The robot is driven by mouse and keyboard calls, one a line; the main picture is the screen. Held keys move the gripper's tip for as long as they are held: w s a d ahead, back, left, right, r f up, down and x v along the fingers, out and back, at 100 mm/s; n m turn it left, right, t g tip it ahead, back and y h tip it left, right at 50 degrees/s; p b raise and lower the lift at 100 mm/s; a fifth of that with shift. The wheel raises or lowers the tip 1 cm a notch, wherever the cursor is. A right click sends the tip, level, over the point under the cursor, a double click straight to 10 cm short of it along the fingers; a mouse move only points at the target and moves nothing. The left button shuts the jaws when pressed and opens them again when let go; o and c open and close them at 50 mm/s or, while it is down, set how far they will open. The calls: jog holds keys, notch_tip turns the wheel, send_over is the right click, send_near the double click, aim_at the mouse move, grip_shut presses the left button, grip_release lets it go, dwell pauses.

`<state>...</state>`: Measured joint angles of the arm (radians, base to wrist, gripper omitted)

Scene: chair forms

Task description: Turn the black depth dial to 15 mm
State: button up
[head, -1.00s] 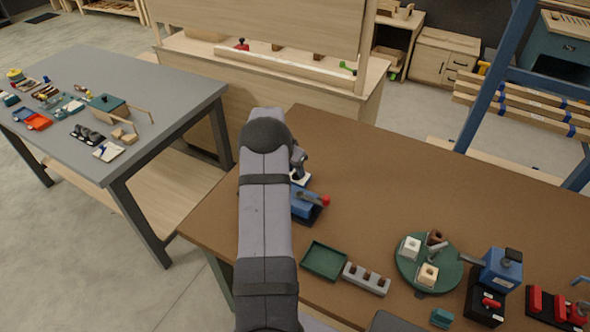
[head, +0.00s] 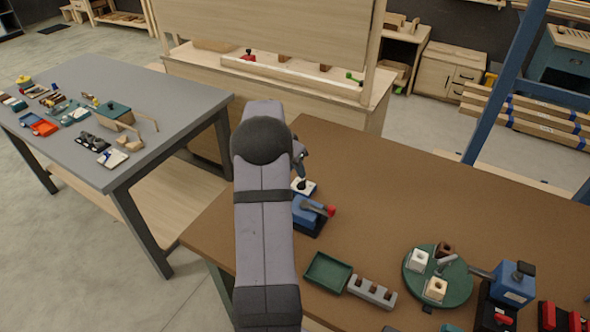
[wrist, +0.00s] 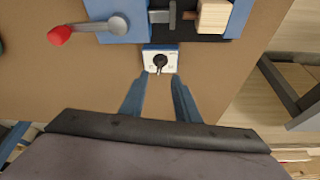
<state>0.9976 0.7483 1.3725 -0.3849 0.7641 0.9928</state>
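The black depth dial (wrist: 160,61) sits on a small white plate (wrist: 150,67) with tiny markings, too small to read. In the wrist view its pointed end is toward the bottom of the picture. The plate lies at the edge of the blue fixture (wrist: 122,31), which has a red-knobbed lever (wrist: 88,29). My gripper (wrist: 160,98) is open and empty, its two fingers apart on either side of the dial's line, with the dial just beyond the tips in the picture. In the head view the plate (head: 308,189) shows beside the fixture, and my arm hides part of this area.
A green tray (head: 328,273), a grey block with holes (head: 371,291) and a round green turntable (head: 460,279) stand on the brown bench (head: 400,190). A pale wooden block (wrist: 214,16) is at the fixture. The bench behind the fixture is clear.

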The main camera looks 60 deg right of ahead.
aim_at(301, 182)
jog(key=shift+a+f+b, duration=0.1)
jog(key=shift+b, duration=0.35)
jog(key=shift+c, duration=0.2)
jog(key=shift+p+x, duration=1.3)
jog(key=shift+x, duration=2.25)
grip_shut()
